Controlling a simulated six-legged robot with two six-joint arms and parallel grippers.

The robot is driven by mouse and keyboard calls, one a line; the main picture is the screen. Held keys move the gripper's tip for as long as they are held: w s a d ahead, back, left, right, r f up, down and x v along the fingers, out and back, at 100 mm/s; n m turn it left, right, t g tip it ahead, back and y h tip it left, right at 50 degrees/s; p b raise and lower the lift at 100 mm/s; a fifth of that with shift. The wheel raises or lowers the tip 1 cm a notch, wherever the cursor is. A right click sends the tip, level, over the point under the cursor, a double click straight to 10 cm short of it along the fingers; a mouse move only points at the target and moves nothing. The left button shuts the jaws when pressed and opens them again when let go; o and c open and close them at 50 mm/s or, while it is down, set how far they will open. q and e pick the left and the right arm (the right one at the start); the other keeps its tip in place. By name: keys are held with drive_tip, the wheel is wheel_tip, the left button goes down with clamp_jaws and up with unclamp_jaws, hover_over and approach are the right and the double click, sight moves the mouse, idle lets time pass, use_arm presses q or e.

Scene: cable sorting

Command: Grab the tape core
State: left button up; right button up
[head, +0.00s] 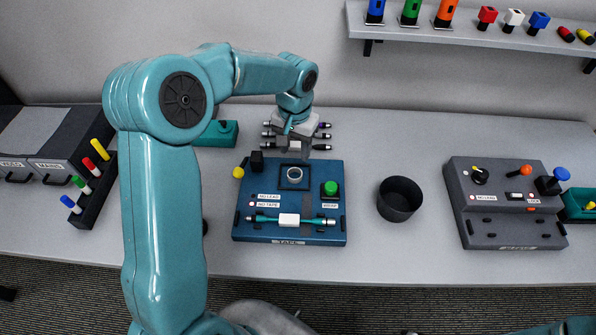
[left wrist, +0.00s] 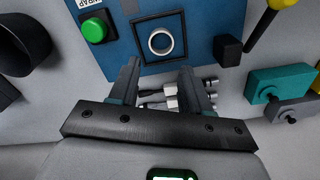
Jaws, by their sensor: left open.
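The tape core, a small pale ring (head: 294,179), sits in a dark square frame on the blue tape station (head: 262,233). In the left wrist view the ring (left wrist: 151,44) lies beyond my fingertips, inside the black square outline. My left gripper (head: 296,152) is above the table at the back edge of the station, behind the ring. Its two fingers (left wrist: 160,66) are spread apart and point toward the ring, with nothing held between them. My right gripper is not in either view.
Several cable connectors (head: 321,125) lie behind the station, under my left gripper. A green button (head: 330,188) and a black block (head: 257,161) stand up on the station. A cable with a white block (head: 289,220) lies along its front. A black cup (head: 400,200) stands to the right.

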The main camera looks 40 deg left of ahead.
sight(295, 177)
use_arm(q)
drive_tip(key=f, duration=0.3)
drive_tip(key=shift+a+f, duration=0.2)
drive_tip(key=shift+a, duration=0.15)
drive_tip(key=shift+s+f, duration=0.2)
drive_tip(key=shift+f, duration=0.05)
drive_tip(key=shift+s+d+f+p, duration=0.1)
drive_tip(key=shift+d+f+p, duration=0.1)
drive_tip(key=shift+p, duration=0.1)
drive_tip(key=f, duration=0.1)
drive_tip(key=f+p, duration=0.1)
drive_tip(key=f, duration=0.3)
drive_tip(key=shift+w+a+p, duration=0.1)
drive_tip(key=shift+w+p, duration=0.2)
drive_tip(key=shift+w, duration=0.1)
drive_tip(key=shift+s+d, duration=0.1)
drive_tip(key=shift+d, duration=0.1)
drive_tip(key=shift+a, duration=0.1)
drive_tip(key=c, duration=0.7)
